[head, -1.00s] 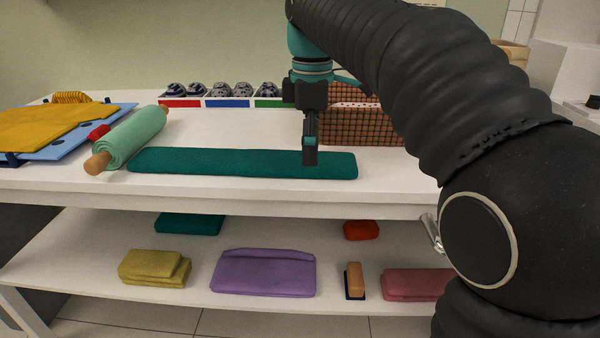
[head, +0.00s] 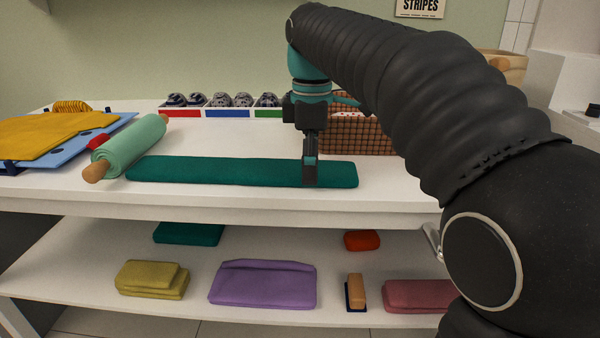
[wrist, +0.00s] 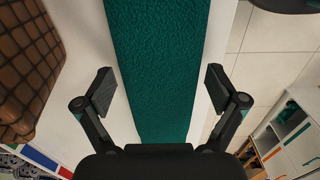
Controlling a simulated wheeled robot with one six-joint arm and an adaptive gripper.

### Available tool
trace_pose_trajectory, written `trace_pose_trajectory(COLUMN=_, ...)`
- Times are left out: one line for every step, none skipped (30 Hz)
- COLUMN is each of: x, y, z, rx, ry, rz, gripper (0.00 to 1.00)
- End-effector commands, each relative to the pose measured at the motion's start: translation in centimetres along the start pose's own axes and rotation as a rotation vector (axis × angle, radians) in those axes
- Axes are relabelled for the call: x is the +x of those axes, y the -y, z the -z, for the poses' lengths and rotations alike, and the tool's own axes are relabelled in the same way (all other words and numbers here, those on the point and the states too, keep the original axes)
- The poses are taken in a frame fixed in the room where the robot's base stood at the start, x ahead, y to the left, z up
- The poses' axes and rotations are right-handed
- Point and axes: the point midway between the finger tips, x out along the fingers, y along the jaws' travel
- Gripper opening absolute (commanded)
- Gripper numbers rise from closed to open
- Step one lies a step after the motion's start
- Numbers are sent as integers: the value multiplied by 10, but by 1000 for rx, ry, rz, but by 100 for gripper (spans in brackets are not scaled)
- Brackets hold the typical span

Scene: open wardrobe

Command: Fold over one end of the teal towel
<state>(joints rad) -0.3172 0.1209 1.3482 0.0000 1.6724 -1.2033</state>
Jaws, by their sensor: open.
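The teal towel (head: 230,172) lies as a long flat strip along the front of the white tabletop. My gripper (head: 310,183) points down over the towel's right part in the head view. In the wrist view the towel (wrist: 157,60) runs between the two spread fingers of my gripper (wrist: 160,90), which are apart from its long edges. The gripper is open and holds nothing. Whether the fingertips touch the tabletop cannot be told.
A mint roll on a wooden pin (head: 130,148) lies close to the towel's left end. A wicker basket (head: 360,135) stands behind its right part. A divided sock tray (head: 228,108) is at the back. Folded cloths, including a purple one (head: 262,284), lie on the shelf below.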

Motion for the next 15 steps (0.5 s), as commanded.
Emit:
trace_pose_trajectory(x=1, y=0, z=0, rx=0, ry=0, rz=0, gripper=95)
trace_pose_trajectory(x=2, y=0, z=0, rx=0, ry=0, rz=0, gripper=95)
trace_pose_trajectory(x=2, y=0, z=0, rx=0, ry=0, rz=0, gripper=95)
trace_pose_trajectory(x=3, y=0, z=0, rx=0, ry=0, rz=0, gripper=95)
trace_pose_trajectory(x=3, y=0, z=0, rx=0, ry=0, rz=-1, gripper=95)
trace_pose_trajectory(x=4, y=0, z=0, rx=0, ry=0, rz=-1, gripper=95)
trace_pose_trajectory(x=5, y=0, z=0, rx=0, ry=0, rz=-1, gripper=95)
trace_pose_trajectory(x=5, y=0, z=0, rx=0, ry=0, rz=-1, gripper=95)
trace_pose_trajectory(x=6, y=0, z=0, rx=0, ry=0, rz=-1, gripper=95)
trace_pose_trajectory(x=6, y=0, z=0, rx=0, ry=0, rz=-1, gripper=95)
trace_pose_trajectory(x=7, y=0, z=0, rx=0, ry=0, rz=0, gripper=95)
trace_pose_trajectory(x=8, y=0, z=0, rx=0, ry=0, rz=0, gripper=95)
trace_pose_trajectory(x=8, y=0, z=0, rx=0, ry=0, rz=0, gripper=95)
trace_pose_trajectory(x=9, y=0, z=0, rx=0, ry=0, rz=0, gripper=95)
trace_pose_trajectory(x=9, y=0, z=0, rx=0, ry=0, rz=0, gripper=95)
